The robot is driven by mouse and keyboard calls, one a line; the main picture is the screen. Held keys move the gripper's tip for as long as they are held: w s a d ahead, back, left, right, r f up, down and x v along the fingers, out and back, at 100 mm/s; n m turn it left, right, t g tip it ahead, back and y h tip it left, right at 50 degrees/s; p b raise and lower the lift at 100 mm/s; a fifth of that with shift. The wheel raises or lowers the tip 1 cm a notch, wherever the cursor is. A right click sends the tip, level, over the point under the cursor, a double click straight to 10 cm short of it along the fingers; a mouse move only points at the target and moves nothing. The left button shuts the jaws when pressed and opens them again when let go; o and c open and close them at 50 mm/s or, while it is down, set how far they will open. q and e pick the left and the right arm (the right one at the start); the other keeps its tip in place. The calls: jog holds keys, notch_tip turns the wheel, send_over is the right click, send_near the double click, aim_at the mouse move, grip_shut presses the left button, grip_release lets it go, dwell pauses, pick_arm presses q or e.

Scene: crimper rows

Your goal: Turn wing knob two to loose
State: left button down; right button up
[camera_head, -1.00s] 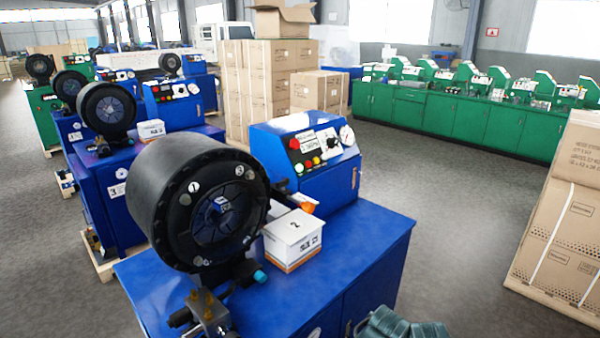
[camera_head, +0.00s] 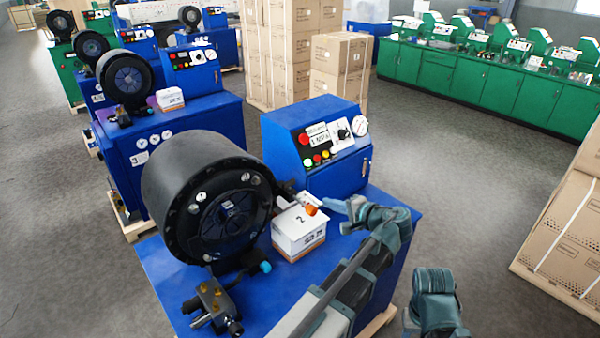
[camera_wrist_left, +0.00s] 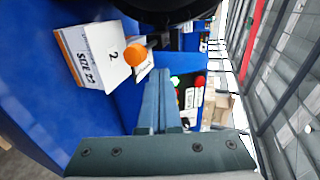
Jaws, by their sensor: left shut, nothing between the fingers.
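An orange knob (camera_head: 311,210), which I take to be wing knob two, shows just above and behind the white box marked 2 (camera_head: 299,232). It sits beside the black crimper head (camera_head: 208,197). In the left wrist view the orange knob (camera_wrist_left: 135,56) is left of my fingertips, next to the box (camera_wrist_left: 92,56). Its wing shape and setting are too small to tell. My left gripper (camera_head: 328,204) is shut and empty, its fingers pointing left just right of the knob; in the wrist view the fingers (camera_wrist_left: 160,72) lie together. I cannot tell whether they touch.
The blue control housing (camera_head: 318,150) with buttons and a dial stands behind the knob. A brass-fitted valve block (camera_head: 212,303) sits at the bench front. Similar crimpers stand at back left. Cartons (camera_head: 567,230) stand at right, with open floor between.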

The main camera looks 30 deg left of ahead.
pick_arm(q)
jog(key=r, duration=0.1)
jog(key=b, duration=0.3)
send_near(294, 183)
jog(key=shift+w+a+f, duration=0.1)
jog(key=shift+a+f, duration=0.3)
jog(key=shift+f, duration=0.2)
jog(key=shift+w+a+f, duration=0.1)
jog(key=shift+a+f, duration=0.3)
jog(key=shift+f, duration=0.15)
jog(key=a, duration=0.1)
jog(key=w+a, duration=0.1)
jog(key=a, duration=0.1)
jog(key=shift+w+a, duration=0.3)
jog(key=shift+a, duration=0.35)
pick_arm(e)
jog(key=shift+f, duration=1.3)
pick_arm(q)
jog(key=shift+w+d+r, duration=0.1)
jog(key=shift+w+d, duration=0.05)
jog(key=shift+w+n+g+y, duration=0.1)
jog(key=shift+n+g+y, duration=0.2)
pick_arm(e)
jog(key=shift+w+a, duration=0.1)
jog(key=shift+a, duration=0.25)
